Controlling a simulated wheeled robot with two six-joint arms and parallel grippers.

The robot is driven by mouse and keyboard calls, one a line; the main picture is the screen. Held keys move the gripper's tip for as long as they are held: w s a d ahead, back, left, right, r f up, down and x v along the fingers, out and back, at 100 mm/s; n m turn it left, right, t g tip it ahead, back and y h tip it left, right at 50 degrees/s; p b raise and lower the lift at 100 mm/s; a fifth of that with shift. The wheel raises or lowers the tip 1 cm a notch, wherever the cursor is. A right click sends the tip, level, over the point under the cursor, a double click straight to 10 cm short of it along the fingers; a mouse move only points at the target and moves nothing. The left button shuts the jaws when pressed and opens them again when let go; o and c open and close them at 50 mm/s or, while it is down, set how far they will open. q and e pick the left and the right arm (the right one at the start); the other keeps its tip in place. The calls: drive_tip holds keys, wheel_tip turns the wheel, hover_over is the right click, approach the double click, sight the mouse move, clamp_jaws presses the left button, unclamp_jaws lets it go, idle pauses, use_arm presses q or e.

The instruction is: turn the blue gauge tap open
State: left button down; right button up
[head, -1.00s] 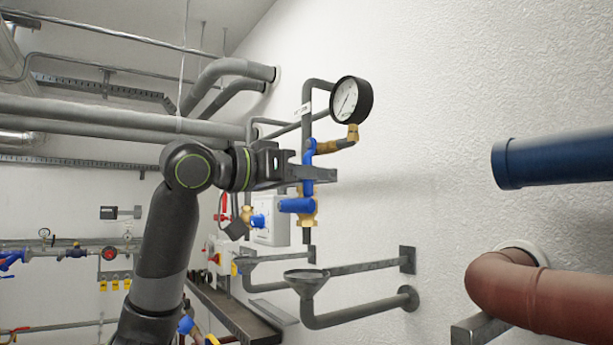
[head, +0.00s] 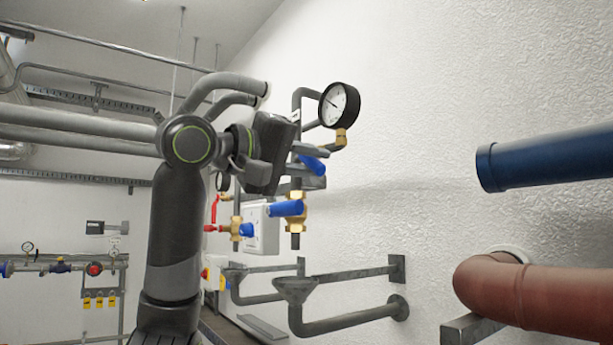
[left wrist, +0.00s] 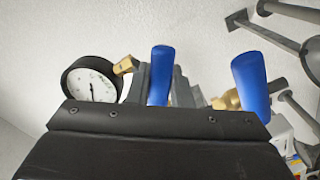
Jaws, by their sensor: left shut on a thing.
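The blue gauge tap (head: 313,164) is on the pipe under the round pressure gauge (head: 340,105); its lever slopes out to the right in the head view. My left gripper (head: 306,170) is rolled over and shut on this lever, with grey fingers on either side. In the left wrist view the lever (left wrist: 160,76) stands up between the fingers, right of the gauge (left wrist: 92,84). The palm hides the lower part of the grip. My right gripper is in neither view.
A second blue lever (head: 287,208) on a brass valve sits close below; it also shows in the left wrist view (left wrist: 250,84). A funnel drain (head: 296,288) is lower down. A blue pipe (head: 545,160) and a red-brown pipe (head: 545,290) stick out at right.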

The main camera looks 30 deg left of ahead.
use_arm(q)
drive_tip(key=n+b, duration=0.1)
drive_tip(key=n, duration=0.1)
drive_tip(key=r+n, duration=0.1)
drive_tip(key=shift+s+d+r+n+b, duration=0.2)
drive_tip(key=shift+d+n+b, duration=0.15)
drive_tip(key=shift+d+n, duration=0.05)
drive_tip(key=shift+r+n+b, duration=0.4)
drive_tip(key=shift+n+b, duration=0.05)
drive_tip(key=shift+n, duration=0.4)
drive_tip(key=shift+r+n+b, duration=0.4)
drive_tip(key=shift+n, duration=0.45)
drive_tip(key=shift+r, duration=0.1)
drive_tip(key=c, duration=1.3)
unclamp_jaws()
drive_tip(key=shift+s+a+b, duration=0.2)
drive_tip(key=shift+s+b, duration=0.25)
drive_tip(key=b+v, duration=0.5)
drive_tip(key=v, duration=1.1)
drive_tip(key=shift+s, duration=0.2)
